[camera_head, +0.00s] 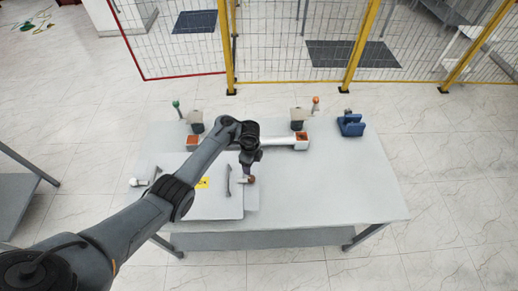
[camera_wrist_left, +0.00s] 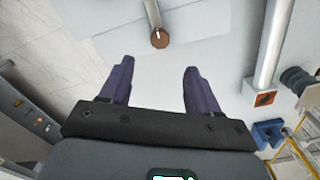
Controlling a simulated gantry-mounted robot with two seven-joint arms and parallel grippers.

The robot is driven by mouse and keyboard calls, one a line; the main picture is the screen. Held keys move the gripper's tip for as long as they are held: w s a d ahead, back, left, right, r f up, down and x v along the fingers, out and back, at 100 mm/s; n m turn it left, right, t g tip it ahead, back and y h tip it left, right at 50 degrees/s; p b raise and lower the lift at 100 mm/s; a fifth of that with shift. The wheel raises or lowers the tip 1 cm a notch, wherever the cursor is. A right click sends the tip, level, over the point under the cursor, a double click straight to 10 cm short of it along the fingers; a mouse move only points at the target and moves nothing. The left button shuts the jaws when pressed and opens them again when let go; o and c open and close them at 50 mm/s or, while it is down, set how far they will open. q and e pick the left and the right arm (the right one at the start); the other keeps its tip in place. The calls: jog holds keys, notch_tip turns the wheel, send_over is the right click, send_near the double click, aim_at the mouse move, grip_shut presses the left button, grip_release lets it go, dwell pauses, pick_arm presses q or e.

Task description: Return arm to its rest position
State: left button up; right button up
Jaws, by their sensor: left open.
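My left arm reaches in from the lower left over the table. My left gripper (camera_head: 248,168) is above the table's middle in the head view. In the left wrist view its two purple fingers (camera_wrist_left: 158,72) stand wide apart with nothing between them. A brown round end piece (camera_wrist_left: 160,39) on a white rod lies beyond the fingertips, apart from them; a brown piece (camera_head: 250,179) also shows just below the gripper in the head view. A grey-white cabinet (camera_head: 215,208) with a yellow label and a dark handle lies beside and below the arm. My right gripper is not in view.
The grey table (camera_head: 350,190) is clear on its right. A blue holder (camera_head: 350,125) stands at the back right. A white bar with orange ends (camera_head: 285,142) lies along the back, partly hidden by my arm. Green-topped (camera_head: 176,104) and orange-topped (camera_head: 315,100) levers stand behind. A mesh fence lies farther back.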

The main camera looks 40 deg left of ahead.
pick_arm(q)
jog(key=shift+f, duration=0.1)
jog(key=s+d+f+n+t+y, duration=0.2)
jog(key=s+d+n, duration=0.45)
jog(key=s, duration=0.55)
jog(key=s+d+r+n+h, duration=0.1)
jog(key=s+d+r+n, duration=0.2)
jog(key=s+r, duration=0.3)
jog(key=s+d+r+n+t+h, duration=0.1)
jog(key=s+d+r+n, duration=0.3)
jog(key=s, duration=0.6)
notch_tip(320, 180, up, 2)
jog(key=shift+s+t, duration=0.3)
jog(key=shift+s, duration=0.1)
